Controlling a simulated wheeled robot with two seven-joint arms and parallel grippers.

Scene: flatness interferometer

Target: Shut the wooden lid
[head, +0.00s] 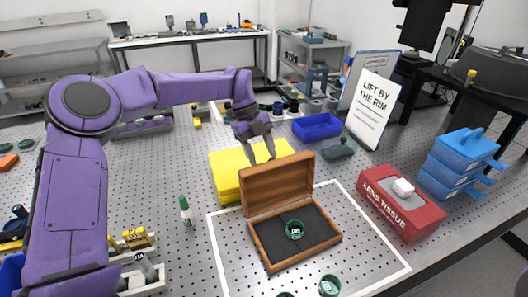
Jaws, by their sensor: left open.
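The wooden lid (279,183) stands raised, upright or leaning slightly back, along the rear edge of the open wooden box (300,254). The box has a dark lining, and a green-rimmed round piece (294,230) sits inside it. My left gripper (262,159) points down with its fingers apart and empty. Its tips are at the lid's upper edge, seemingly just behind it; I cannot tell whether they touch. My right gripper is not in view.
A yellow block (226,172) is behind the lid. A red tissue box (402,203) stands at right, with blue stacked cases (457,165) beyond. A green-capped bottle (186,211) is at left. Another green round piece (329,285) lies in front. A sign (372,110) stands behind.

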